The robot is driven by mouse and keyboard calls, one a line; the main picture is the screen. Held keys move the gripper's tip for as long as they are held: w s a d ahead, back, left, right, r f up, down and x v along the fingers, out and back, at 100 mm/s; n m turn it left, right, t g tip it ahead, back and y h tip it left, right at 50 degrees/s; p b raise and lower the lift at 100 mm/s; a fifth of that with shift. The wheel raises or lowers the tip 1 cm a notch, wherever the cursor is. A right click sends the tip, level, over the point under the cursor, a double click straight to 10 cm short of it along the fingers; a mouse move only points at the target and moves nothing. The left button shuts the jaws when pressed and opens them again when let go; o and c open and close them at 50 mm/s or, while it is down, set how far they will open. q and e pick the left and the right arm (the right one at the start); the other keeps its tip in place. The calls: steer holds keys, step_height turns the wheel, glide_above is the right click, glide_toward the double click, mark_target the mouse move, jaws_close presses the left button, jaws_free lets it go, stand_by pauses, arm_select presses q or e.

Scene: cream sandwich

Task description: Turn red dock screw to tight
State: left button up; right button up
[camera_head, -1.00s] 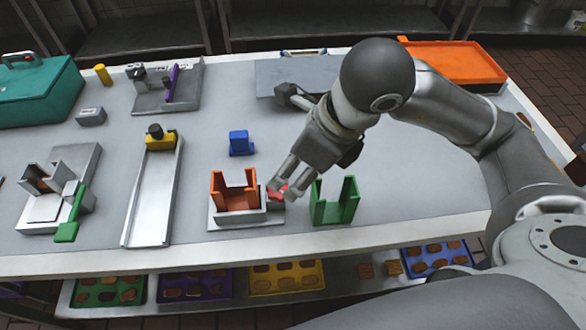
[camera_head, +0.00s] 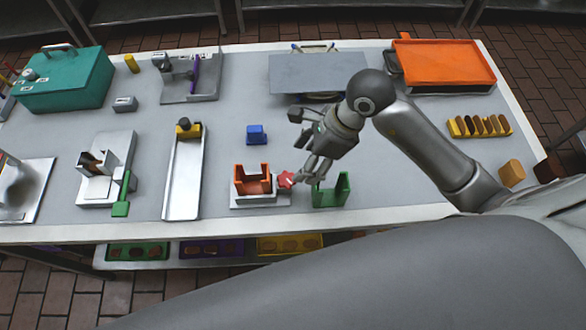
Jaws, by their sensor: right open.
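The red dock screw (camera_head: 286,179) is a small red knob at the right side of the orange dock (camera_head: 252,183), which sits on a grey base plate (camera_head: 245,202) near the table's front edge. My right gripper (camera_head: 308,178) reaches down from the upper right and is open. Its fingertips are just right of the screw, very close to it; I cannot tell whether they touch it. The knob's face is in plain sight. My left gripper is not in view.
A green U-shaped holder (camera_head: 331,192) stands right of the screw, close under my gripper. A blue block (camera_head: 256,135) lies behind the dock. A metal chute (camera_head: 184,182) is to the left. The table's right middle is mostly clear.

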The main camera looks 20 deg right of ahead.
mark_target(289, 179)
steer(key=p+x, duration=0.1)
steer(key=x, duration=0.7)
steer(key=shift+a+p, duration=0.15)
steer(key=shift+p, duration=0.2)
steer(key=c, duration=1)
steer(key=shift+m, duration=0.3)
steer(key=shift+s+m+t, duration=0.15)
steer(key=shift+m+t, duration=0.35)
steer(key=shift+m, duration=0.4)
steer(key=shift+s+a+m+t+h+b, duration=0.1)
steer(key=shift+m+t+h+b, duration=0.2)
steer(key=shift+m, duration=0.55)
steer(key=shift+s+a+m+t+h+b, duration=0.1)
steer(key=shift+m+t+h+b, duration=0.15)
steer(key=shift+m, duration=0.6)
